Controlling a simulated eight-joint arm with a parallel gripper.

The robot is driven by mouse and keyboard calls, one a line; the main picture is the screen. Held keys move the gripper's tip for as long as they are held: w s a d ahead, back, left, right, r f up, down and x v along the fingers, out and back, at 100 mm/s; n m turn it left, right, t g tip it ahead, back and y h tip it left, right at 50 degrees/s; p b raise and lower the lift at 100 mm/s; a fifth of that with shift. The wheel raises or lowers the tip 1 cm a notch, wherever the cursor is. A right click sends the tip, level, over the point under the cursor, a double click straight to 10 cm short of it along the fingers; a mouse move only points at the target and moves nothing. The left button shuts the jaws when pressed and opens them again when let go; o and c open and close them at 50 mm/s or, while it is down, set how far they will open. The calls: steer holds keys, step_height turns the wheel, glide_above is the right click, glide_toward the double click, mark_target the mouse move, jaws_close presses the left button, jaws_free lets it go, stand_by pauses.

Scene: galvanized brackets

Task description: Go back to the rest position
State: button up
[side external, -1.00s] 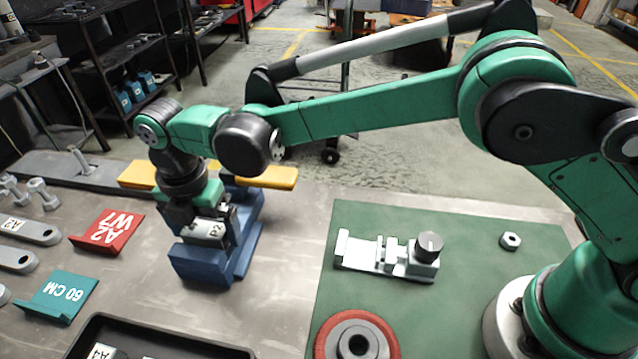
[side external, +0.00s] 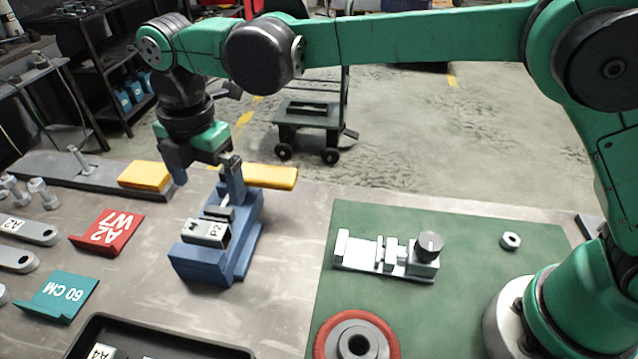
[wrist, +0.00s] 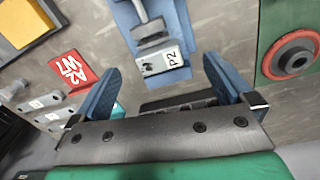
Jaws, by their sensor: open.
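My gripper (side external: 200,165) is raised above the back of the blue fixture (side external: 245,230), apart from it and empty. In the wrist view its two blue fingers (wrist: 160,88) stand wide apart with nothing between them. A galvanized bracket marked P2 (side external: 206,232) sits on the front part of the blue fixture. The bracket also shows in the wrist view (wrist: 160,62), beyond the fingertips.
Left are a red A2 W7 bracket (side external: 107,230), a teal 60 CM bracket (side external: 58,297) and grey links (side external: 28,230). A black tray (side external: 160,340) lies in front. A white vise (side external: 385,254) and red-rimmed disc (side external: 357,342) are on the green mat (side external: 480,235).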

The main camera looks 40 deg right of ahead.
steer(key=d+r+m+t, duration=0.2)
steer(key=d+r+m, duration=0.3)
steer(key=d+m, duration=0.4)
steer(key=s+d+f+m+t, duration=0.1)
steer(key=s+d+m+t, duration=0.1)
steer(key=s+d+m, duration=0.3)
steer(key=s+d+f+m+t, duration=0.1)
steer(key=s+d+m+t, duration=0.1)
steer(key=s+d+m, duration=0.4)
steer(key=d+m, duration=0.4)
steer(key=d, duration=0.1)
steer(key=shift+f+m+t, duration=0.35)
steer(key=shift+m+t, duration=0.05)
steer(key=shift+d, duration=0.1)
